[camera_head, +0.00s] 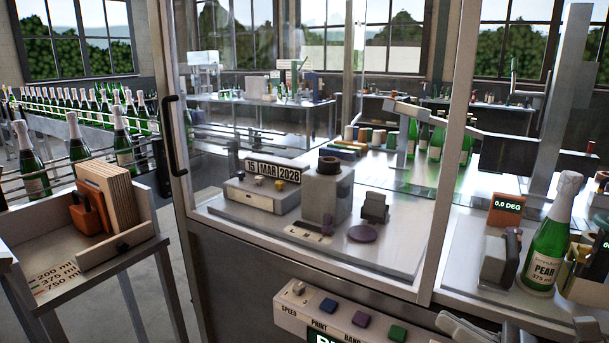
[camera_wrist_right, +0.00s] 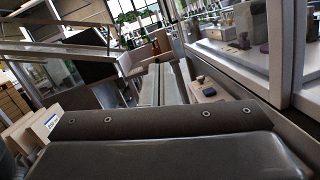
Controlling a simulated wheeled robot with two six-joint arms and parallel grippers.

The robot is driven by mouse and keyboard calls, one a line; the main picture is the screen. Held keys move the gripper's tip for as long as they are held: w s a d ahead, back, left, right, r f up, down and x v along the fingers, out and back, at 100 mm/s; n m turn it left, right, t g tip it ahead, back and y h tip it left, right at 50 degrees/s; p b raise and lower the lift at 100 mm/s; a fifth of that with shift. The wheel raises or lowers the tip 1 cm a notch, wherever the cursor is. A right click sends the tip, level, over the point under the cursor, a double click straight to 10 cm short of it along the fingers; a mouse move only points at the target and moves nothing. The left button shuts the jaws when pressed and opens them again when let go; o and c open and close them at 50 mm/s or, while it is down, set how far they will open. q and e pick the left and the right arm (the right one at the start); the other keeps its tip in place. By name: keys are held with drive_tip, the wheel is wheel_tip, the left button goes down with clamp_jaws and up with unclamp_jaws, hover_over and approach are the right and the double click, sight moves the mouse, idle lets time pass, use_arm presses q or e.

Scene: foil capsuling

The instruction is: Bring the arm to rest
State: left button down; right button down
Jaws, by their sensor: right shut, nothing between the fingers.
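My right gripper (camera_head: 465,326) shows only in part at the bottom right edge of the head view, below the bench with the green bottle. In the right wrist view its two long pale fingers (camera_wrist_right: 160,76) lie side by side, shut and empty, beyond the dark wrist housing. They point toward the room and touch nothing that I can see. The rest of the right arm is mostly cut off by the head view's lower edge. My left gripper is not in view.
A green bottle (camera_head: 548,238) labelled PEAR stands upright at right, beside a grey clamp-like device (camera_head: 497,256). A control panel (camera_head: 345,318) with coloured buttons juts out at bottom centre. A glazed machine guard (camera_head: 440,170) fills the middle. Cartons (camera_wrist_right: 45,125) show in the wrist view.

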drive_tip(key=d+m+t+h, duration=0.95)
drive_tip(key=m+h, duration=0.25)
drive_tip(key=m, duration=0.9)
drive_tip(key=s+d+f+m+g+h, duration=0.2)
drive_tip(key=d+f+m+g+h, duration=0.25)
drive_tip(key=f+m, duration=0.3)
drive_tip(key=s+d+f+m+g+h, duration=0.1)
drive_tip(key=d+f+m+g+h, duration=0.2)
drive_tip(key=f+m+h, duration=0.4)
drive_tip(key=s+a+f+m+g+y, duration=0.35)
drive_tip(key=s+f+g, duration=0.25)
drive_tip(key=s+f, duration=0.3)
drive_tip(key=s+a+f+m+g+y, duration=0.3)
drive_tip(key=s+a+f+m+g, duration=0.2)
drive_tip(key=s+f, duration=0.35)
wheel_tip(320, 180, down, 25)
drive_tip(key=d+g, duration=0.1)
drive_tip(key=d, duration=0.1)
drive_tip(key=s+a+f+g, duration=0.1)
drive_tip(key=s+f, duration=1.3)
drive_tip(key=shift+s+f+g, duration=0.3)
drive_tip(key=shift+s, duration=0.05)
